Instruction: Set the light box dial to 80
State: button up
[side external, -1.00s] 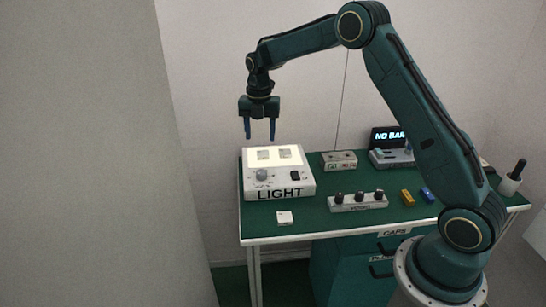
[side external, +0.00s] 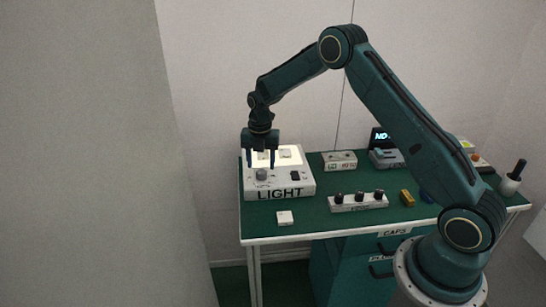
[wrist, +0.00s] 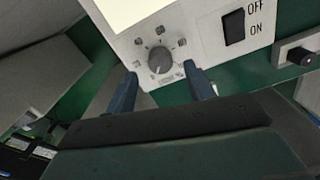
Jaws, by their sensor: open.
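The light box (side external: 279,185) is a white box with a lit top panel and the word LIGHT on its front, at the left of the green table. Its grey round dial (side external: 261,174) is on the sloped front face. The dial also shows in the wrist view (wrist: 160,60), with small marks around it that are too small to read. A black OFF/ON rocker switch (wrist: 234,27) sits to its right. My gripper (side external: 261,165) is open and empty just above the dial. In the wrist view its blue fingers (wrist: 162,88) stand either side of the dial, apart from it.
A small white block (side external: 285,217) lies in front of the light box. A strip with black knobs (side external: 358,201) and a yellow block (side external: 407,198) are to the right. A grey box (side external: 339,161) and a dark display (side external: 381,138) stand behind.

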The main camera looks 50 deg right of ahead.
aim_at(261, 172)
jog(key=shift+f, duration=1.7)
jog(key=c, duration=1)
